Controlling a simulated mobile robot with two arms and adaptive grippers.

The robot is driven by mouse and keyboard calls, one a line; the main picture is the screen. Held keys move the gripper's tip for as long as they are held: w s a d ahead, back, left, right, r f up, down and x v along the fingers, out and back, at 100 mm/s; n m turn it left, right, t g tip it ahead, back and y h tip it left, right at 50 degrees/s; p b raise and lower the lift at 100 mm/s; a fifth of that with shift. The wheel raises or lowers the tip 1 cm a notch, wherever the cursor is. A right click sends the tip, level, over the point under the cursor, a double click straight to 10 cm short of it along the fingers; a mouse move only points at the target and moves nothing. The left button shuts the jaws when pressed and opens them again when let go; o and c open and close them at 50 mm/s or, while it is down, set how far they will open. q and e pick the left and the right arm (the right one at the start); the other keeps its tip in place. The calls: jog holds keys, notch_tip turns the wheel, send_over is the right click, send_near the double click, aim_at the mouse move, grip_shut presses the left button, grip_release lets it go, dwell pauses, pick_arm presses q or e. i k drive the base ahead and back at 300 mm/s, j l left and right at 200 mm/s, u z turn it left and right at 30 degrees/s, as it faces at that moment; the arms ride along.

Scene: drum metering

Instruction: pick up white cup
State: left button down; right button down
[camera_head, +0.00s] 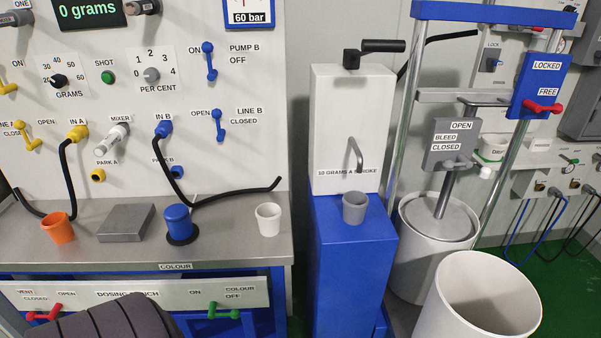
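The white cup (268,219) stands upright and open at the top on the right end of the grey bench top (222,250). Nothing touches it. To its left on the bench are a blue lidded pot (178,221) on a dark round base, a flat grey block (125,223) and an orange cup (59,228). Neither of my grippers shows in the head view.
A black hose (240,193) lies along the bench behind the white cup. A blue and white pump stand (352,260) with a grey cup (354,207) is on the right. A large white drum (450,300) stands at front right. Bench space left of the cup is clear.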

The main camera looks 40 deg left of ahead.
aim_at(268, 215)
jog(key=u, duration=1.65)
